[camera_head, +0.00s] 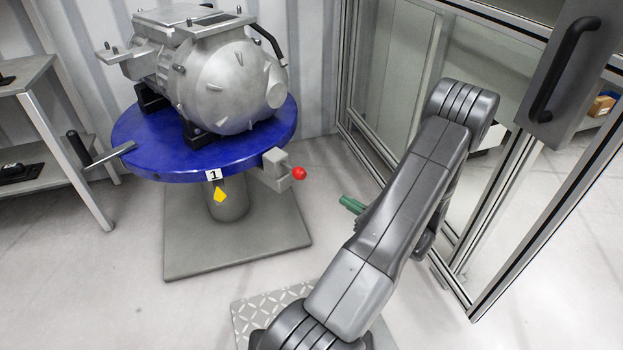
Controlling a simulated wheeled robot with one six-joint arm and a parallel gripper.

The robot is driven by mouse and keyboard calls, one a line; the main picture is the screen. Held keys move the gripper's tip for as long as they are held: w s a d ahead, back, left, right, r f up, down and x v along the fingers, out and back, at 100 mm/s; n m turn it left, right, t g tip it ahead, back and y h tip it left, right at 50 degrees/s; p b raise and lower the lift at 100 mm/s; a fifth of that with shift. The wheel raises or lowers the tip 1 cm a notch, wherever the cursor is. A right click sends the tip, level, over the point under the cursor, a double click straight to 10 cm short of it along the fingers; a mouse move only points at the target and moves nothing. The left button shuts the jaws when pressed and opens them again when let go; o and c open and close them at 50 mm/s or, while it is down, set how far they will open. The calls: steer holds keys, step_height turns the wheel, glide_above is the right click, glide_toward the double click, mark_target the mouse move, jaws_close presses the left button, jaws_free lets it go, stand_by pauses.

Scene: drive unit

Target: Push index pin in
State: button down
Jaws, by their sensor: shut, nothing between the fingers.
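The index pin has a red ball knob (299,173). It sticks out to the right from a grey metal bracket (277,165) at the right edge of the blue round turntable (190,168). How deep the pin sits is hidden inside the bracket. My gripper (347,202) shows only its green fingertips, poking out left from behind my arm. It is shut and empty, to the right of and lower in the picture than the red knob, apart from it. The rest of my gripper is hidden behind my arm.
A grey metal drive unit (230,85) stands on the turntable. A crank handle (80,150) sticks out at the table's left. A label "1" (214,175) and a yellow marker (220,194) are at the front. A glass-panelled frame with a black handle (562,68) stands right.

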mark_target(304, 176)
steer(key=b+x, duration=0.3)
steer(key=x, duration=1.1)
steer(key=shift+w, duration=0.1)
steer(key=x, duration=0.3)
steer(key=shift+w+a, duration=0.15)
steer(key=shift+r, duration=0.1)
steer(key=shift+s+d, duration=0.35)
steer(key=shift+d, duration=0.1)
steer(key=p+v, duration=0.1)
steer(key=v, duration=1.2)
steer(key=shift+p, duration=0.3)
steer(key=shift+s+a, duration=0.1)
